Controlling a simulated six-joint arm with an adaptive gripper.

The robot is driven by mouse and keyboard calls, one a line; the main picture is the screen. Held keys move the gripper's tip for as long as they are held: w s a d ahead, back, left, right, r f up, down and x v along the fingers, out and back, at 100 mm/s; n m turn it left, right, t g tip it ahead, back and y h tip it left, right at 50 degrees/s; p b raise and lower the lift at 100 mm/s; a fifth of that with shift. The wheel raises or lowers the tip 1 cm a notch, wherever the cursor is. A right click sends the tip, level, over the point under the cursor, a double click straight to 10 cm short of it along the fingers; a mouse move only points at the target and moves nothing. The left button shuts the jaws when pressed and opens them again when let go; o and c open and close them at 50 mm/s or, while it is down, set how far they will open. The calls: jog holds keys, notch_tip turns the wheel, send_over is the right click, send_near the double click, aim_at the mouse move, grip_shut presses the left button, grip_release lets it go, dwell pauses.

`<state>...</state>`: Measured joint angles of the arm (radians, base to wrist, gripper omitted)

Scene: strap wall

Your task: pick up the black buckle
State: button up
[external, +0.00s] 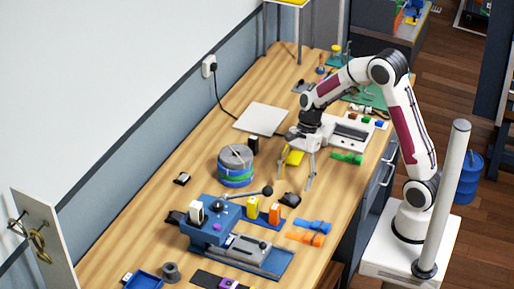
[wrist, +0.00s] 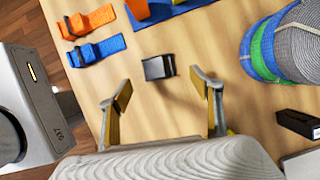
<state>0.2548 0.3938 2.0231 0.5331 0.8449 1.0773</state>
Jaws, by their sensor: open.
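The black buckle (wrist: 159,67) lies on the wooden bench, a small dark block with a lighter grey top edge. In the external view the buckle (external: 290,199) is between the round spool and the blue and orange straps. My gripper (external: 295,182) points down above the bench, just behind the buckle. In the wrist view my gripper (wrist: 163,92) is open and empty, with its two fingers spread wide. The buckle appears beyond the fingertips, roughly in line with the gap between them, and apart from both.
A grey, blue and green strap spool (external: 236,166) stands left of my gripper. Blue (external: 313,225) and orange (external: 305,239) straps lie near the bench's front edge. A blue vise-like fixture (external: 225,235) stands further left. A black block (wrist: 300,123) sits near the spool. Bare wood surrounds the buckle.

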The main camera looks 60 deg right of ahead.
aim_at(290, 196)
jog(key=shift+a+x, duration=0.25)
jog(key=shift+x, duration=2.3)
jog(key=shift+s, duration=0.15)
jog(key=c, duration=1.3)
